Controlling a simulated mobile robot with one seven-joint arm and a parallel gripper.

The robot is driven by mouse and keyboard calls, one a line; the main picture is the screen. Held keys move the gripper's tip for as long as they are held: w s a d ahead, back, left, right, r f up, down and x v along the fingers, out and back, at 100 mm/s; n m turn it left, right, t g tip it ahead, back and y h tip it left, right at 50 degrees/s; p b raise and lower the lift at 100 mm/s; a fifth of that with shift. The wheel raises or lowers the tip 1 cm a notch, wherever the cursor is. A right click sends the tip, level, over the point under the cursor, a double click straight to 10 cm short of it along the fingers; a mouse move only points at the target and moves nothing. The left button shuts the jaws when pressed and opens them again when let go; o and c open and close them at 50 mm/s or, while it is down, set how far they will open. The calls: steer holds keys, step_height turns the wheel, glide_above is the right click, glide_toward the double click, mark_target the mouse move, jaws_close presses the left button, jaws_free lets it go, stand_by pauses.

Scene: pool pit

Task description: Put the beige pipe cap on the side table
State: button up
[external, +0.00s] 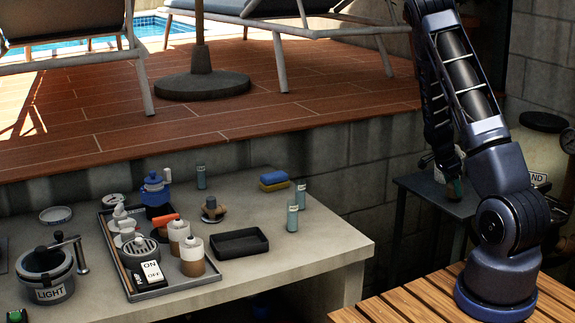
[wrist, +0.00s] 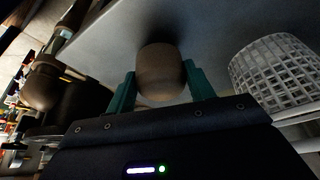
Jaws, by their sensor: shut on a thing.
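The beige pipe cap (wrist: 160,72) is a rounded, brownish piece between the two green fingers of my gripper (wrist: 160,88) in the wrist view. The fingers are shut on its sides. In the external view my gripper (external: 454,188) points down over the dark side table (external: 425,187) at the right, close to its top. The cap cannot be made out there. A smooth grey surface (wrist: 110,45) lies beyond the cap in the wrist view. I cannot tell whether the cap touches it.
A white gridded basket-like thing (wrist: 275,72) is close on the right in the wrist view. A dark rounded thing (wrist: 40,92) is at its left. In the external view, the concrete counter (external: 335,258) holds a tray (external: 170,290) and several small items. A wooden slatted surface (external: 405,303) is in front.

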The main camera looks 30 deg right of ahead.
steer(key=shift+f, duration=0.6)
steer(key=o, duration=1)
steer(key=shift+f, duration=0.1)
steer(key=shift+c, duration=0.2)
